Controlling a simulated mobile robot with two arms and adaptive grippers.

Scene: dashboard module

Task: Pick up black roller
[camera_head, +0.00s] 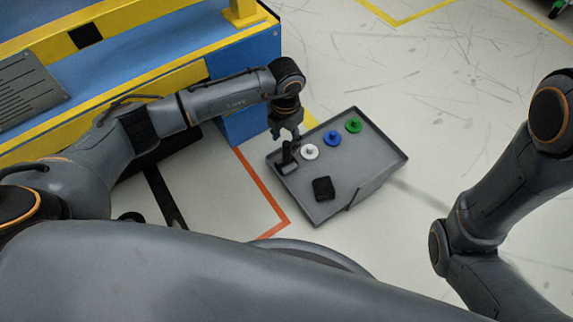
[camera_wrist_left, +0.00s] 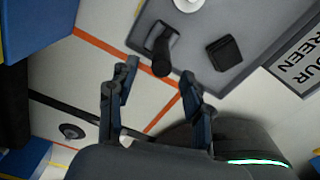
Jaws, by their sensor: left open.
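A black piece with an upright rounded post on a small flat base (camera_head: 287,158) stands at the left corner of the grey tray (camera_head: 330,215); it looks like the black roller. It also shows in the left wrist view (camera_wrist_left: 161,48), just beyond my fingertips. A black square block (camera_head: 323,188) lies to its right in the tray, and in the wrist view (camera_wrist_left: 224,53). My left gripper (camera_head: 285,135) points down just above the post. Its fingers are apart and empty in the wrist view (camera_wrist_left: 158,77). My right arm shows at the right, but its gripper is out of view.
White (camera_head: 310,152), blue (camera_head: 332,138) and green (camera_head: 354,125) round knobbed pieces stand in a row along the tray's far side. A blue and yellow workbench (camera_head: 245,85) stands left of the tray. The floor to the right is clear.

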